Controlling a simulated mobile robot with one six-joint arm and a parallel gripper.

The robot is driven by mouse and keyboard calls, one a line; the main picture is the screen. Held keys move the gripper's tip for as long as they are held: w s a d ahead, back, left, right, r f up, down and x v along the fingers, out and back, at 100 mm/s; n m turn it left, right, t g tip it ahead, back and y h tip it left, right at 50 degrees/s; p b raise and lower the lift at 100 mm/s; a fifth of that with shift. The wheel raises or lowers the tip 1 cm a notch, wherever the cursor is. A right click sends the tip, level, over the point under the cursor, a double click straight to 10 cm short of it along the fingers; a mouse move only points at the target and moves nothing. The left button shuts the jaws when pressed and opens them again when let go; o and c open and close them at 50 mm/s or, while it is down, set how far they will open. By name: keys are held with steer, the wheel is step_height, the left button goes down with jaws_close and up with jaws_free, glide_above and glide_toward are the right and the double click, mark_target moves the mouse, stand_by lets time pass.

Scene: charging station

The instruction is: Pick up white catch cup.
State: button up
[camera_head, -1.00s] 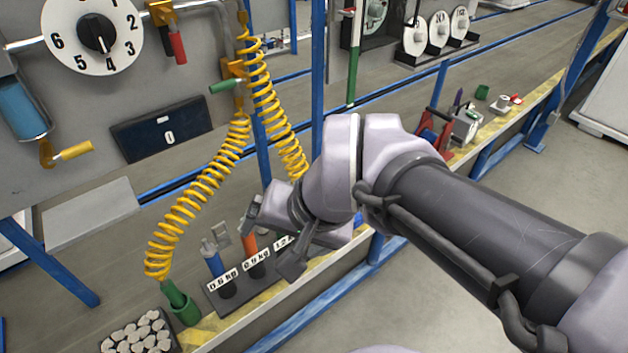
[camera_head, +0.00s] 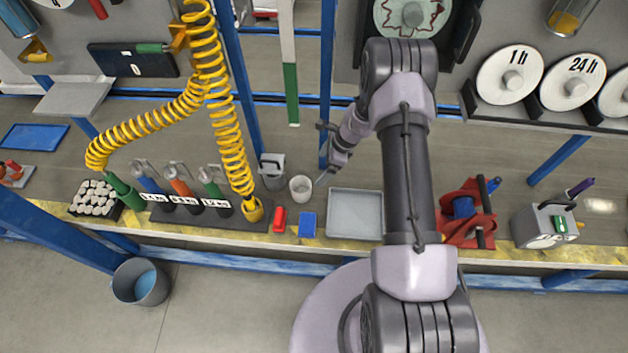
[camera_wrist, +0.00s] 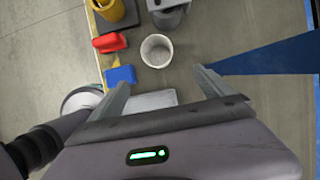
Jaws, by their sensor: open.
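The white catch cup (camera_head: 301,188) stands upright on the bench, between a grey lidded can and a grey tray. In the wrist view the cup (camera_wrist: 157,51) shows from above, its mouth open and its inside looking empty. My gripper (camera_head: 322,180) is just to the right of the cup in the head view, partly hidden by my arm. In the wrist view my gripper (camera_wrist: 160,82) is open, with its two fingers spread. The cup lies ahead of the fingertips, roughly in line with the gap between them, and nothing is held.
The grey can (camera_head: 272,171) stands close left of the cup, and the grey tray (camera_head: 355,214) lies to the right. A red item (camera_head: 279,219) and a blue block (camera_head: 307,225) lie in front. A blue post (camera_head: 327,80) rises behind. A yellow coiled hose (camera_head: 232,140) hangs to the left.

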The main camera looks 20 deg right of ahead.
steer(key=b, duration=0.4)
glide_toward(301, 189)
steer(key=shift+s+a+f, duration=0.1)
steer(key=shift+s+a, duration=0.75)
steer(key=b+x, duration=0.3)
steer(key=x, duration=0.2)
steer(key=shift+w+a+f, duration=0.2)
steer(key=shift+a+f, duration=0.1)
steer(key=shift+r, duration=0.1)
